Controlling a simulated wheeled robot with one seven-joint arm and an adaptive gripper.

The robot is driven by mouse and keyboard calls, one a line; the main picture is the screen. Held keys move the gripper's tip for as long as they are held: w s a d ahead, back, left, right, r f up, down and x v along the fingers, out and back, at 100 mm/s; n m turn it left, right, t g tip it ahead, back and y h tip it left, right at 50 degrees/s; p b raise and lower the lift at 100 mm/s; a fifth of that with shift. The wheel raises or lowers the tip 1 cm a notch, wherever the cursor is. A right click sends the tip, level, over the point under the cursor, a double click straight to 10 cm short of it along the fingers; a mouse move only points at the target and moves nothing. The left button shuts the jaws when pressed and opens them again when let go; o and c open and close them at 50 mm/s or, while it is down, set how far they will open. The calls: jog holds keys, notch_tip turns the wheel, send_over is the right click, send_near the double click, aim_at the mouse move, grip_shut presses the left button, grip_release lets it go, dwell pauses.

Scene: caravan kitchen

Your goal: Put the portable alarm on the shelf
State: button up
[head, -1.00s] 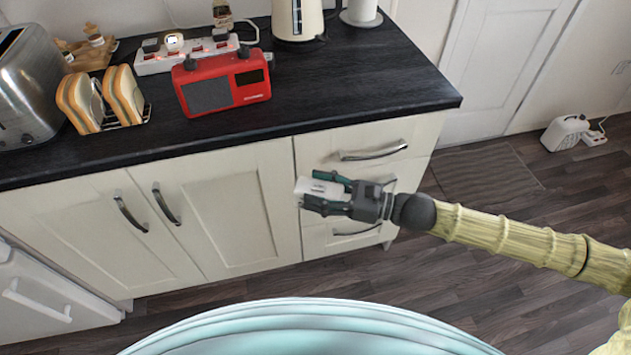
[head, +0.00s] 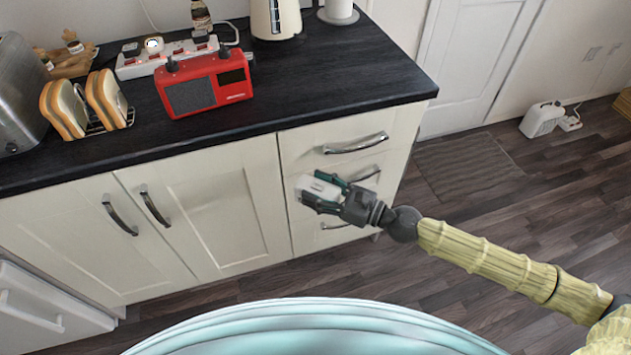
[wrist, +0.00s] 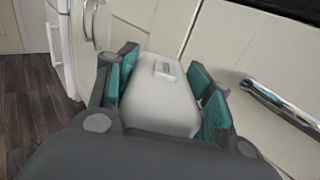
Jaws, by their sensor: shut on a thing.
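My gripper (head: 326,192) is shut on a small white box-shaped thing (head: 312,187), which looks like the portable alarm. It is held in front of the drawers, below the countertop. In the wrist view the white alarm (wrist: 163,97) lies between the teal finger pads of my gripper (wrist: 165,88), with a small raised grey label or button on its top. No shelf that I can make out clearly shows in either view.
The dark countertop (head: 330,88) holds a red radio (head: 205,85), a toast rack (head: 97,125), a toaster (head: 18,95), a power strip (head: 165,57) and a kettle (head: 274,18). Cabinet doors (head: 205,215) and drawers stand close to my gripper. The wooden floor (head: 500,240) at right is mostly clear.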

jog(key=shift+d+f+t, duration=0.1)
jog(key=shift+d+t, duration=0.05)
jog(key=shift+t, duration=0.15)
jog(key=shift+w+d+f+m+t+h, duration=0.2)
jog(key=shift+w+d+m+t+h, duration=0.1)
jog(key=shift+m, duration=0.1)
jog(key=shift+w+d+f+m+t+h, duration=0.2)
jog(key=shift+d+m+t+h, duration=0.1)
jog(key=shift+t, duration=0.1)
